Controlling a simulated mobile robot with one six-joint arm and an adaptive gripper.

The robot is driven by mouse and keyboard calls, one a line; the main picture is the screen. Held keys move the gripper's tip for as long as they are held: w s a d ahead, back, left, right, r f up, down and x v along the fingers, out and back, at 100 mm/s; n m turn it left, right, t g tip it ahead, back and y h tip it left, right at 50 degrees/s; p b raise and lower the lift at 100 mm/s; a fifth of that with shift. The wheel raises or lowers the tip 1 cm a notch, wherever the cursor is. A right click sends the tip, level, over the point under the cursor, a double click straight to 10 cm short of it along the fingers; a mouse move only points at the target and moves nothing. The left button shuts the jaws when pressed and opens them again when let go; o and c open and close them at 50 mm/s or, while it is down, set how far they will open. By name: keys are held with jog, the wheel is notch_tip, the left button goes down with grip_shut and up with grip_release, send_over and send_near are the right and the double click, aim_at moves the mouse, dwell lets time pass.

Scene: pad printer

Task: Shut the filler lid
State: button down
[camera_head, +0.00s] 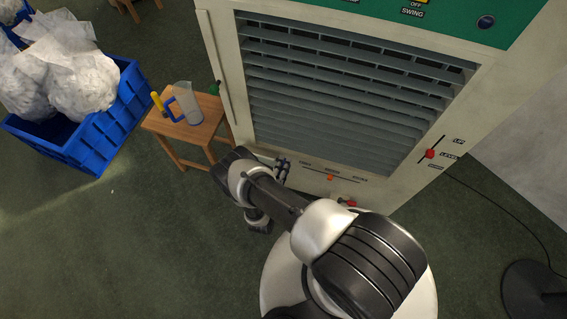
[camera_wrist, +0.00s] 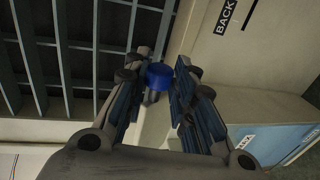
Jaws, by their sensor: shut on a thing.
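The machine is a large cream cabinet (camera_head: 455,110) with a slatted grille (camera_head: 345,95). My gripper (camera_head: 283,168) is at the lower left of the grille in the head view. In the wrist view my gripper (camera_wrist: 160,90) has its two fingers closed on a blue knob (camera_wrist: 160,74) with a short dark stem below it. The knob is hidden in the head view. A narrow pale panel (camera_head: 213,65) runs along the cabinet's left edge, with a green knob (camera_head: 215,88) beside it. I cannot tell which part is the filler lid.
A wooden stool (camera_head: 210,128) with a clear jug (camera_head: 187,103) stands left of the cabinet. A blue crate (camera_head: 85,150) of white bags is farther left. A red-knobbed lever (camera_head: 430,154) and an orange slider (camera_head: 330,178) are on the front. Floor at lower left is clear.

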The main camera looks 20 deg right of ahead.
jog(key=shift+s+a+f+t, duration=0.1)
jog(key=shift+a+f+t, duration=0.1)
jog(key=shift+t, duration=0.1)
jog(key=c, duration=1.6)
grip_release()
jog(key=shift+h, duration=0.3)
jog(key=v, duration=1.2)
jog(key=shift+c, duration=0.5)
